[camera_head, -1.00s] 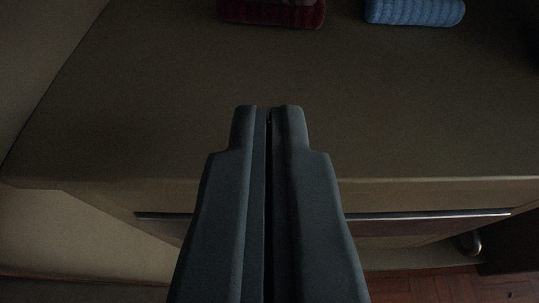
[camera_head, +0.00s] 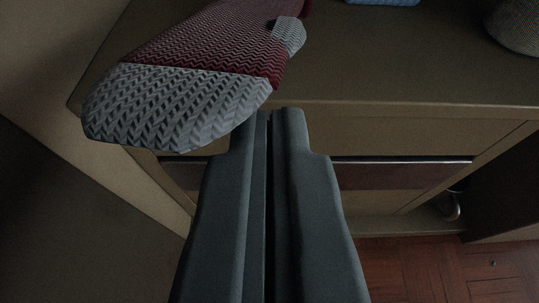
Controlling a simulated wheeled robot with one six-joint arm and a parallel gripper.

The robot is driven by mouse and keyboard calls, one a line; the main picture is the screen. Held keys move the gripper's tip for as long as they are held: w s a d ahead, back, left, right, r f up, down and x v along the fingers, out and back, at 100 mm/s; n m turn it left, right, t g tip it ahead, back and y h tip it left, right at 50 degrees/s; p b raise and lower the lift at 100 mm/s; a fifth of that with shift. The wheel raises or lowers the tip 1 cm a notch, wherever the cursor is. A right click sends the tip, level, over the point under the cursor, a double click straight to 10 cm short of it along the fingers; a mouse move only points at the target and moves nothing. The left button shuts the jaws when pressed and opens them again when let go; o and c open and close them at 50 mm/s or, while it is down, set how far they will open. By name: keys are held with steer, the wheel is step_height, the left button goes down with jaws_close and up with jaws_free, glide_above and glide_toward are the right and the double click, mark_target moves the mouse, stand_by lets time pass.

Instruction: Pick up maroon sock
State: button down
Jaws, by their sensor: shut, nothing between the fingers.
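The maroon sock (camera_head: 205,45) shows at the upper left of the head camera view. It has a knitted maroon body, a grey toe (camera_head: 165,105) and a grey heel patch (camera_head: 290,35). Its upper end is cut off by the top of the picture. The toe end reaches past the front edge of the cabinet top. My gripper (camera_head: 268,112) is shut and empty, with its fingertips just below and right of the sock's toe in the picture. I cannot tell whether the left finger touches the sock.
The wooden cabinet top (camera_head: 410,70) is bare to the right of the sock. A blue item (camera_head: 385,2) is cut off at the top edge. A grey woven rounded thing (camera_head: 518,25) stands at the upper right. A drawer front (camera_head: 400,174) and red-brown floor (camera_head: 400,265) lie below.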

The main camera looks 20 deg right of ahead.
steer(key=v, duration=1.1)
steer(key=shift+s, duration=0.4)
steer(key=shift+a, duration=0.15)
steer(key=c, duration=1.2)
jaws_free()
steer(key=o, duration=0.4)
steer(key=shift+w+f, duration=0.2)
steer(key=shift+f, duration=0.2)
steer(key=o, duration=0.6)
steer(key=shift+g+y, duration=0.6)
steer(key=shift+g, duration=0.3)
steer(key=f, duration=0.1)
steer(key=w+f, duration=0.1)
steer(key=f, duration=0.2)
steer(key=shift+w+a, duration=0.2)
steer(key=shift+a, duration=0.1)
steer(key=shift+c, duration=0.2)
steer(key=d+f+g+y, duration=0.1)
steer(key=f+g, duration=0.3)
steer(key=f, duration=0.6)
steer(key=s+d+f+g+y, duration=0.1)
steer(key=f+g, duration=0.2)
steer(key=f, duration=0.7)
steer(key=s+d+f+n+g+y, duration=0.1)
steer(key=f+g, duration=0.3)
steer(key=f, duration=0.7)
steer(key=shift+d+f+g, duration=0.1)
steer(key=shift+g, duration=0.2)
steer(key=shift+s+f, duration=0.2)
steer(key=shift+f, duration=2.45)
